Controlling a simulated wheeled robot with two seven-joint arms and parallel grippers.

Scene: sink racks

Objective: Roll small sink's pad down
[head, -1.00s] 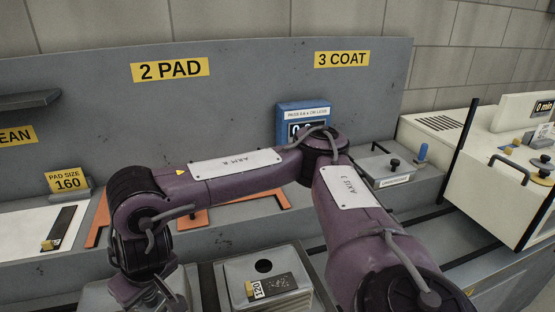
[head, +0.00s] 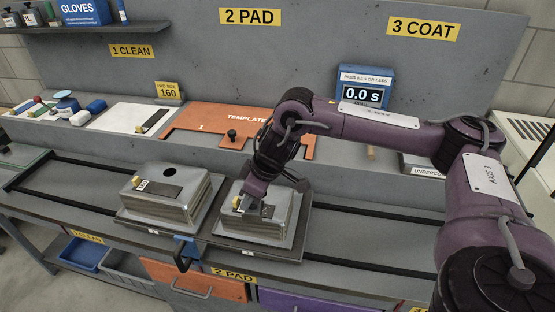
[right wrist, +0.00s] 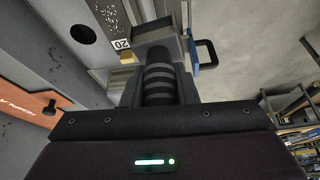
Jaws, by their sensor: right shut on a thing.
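The right one (head: 262,227) looks a little smaller than the left one (head: 165,210). My left gripper is not in view.
The tray (head: 218,242) sits on black rails (head: 370,223) along the bench, free to the right. An orange template (head: 205,125) and a white board with a pad strip lie behind. A blue gauge box (head: 364,87) reads "0.0 s".

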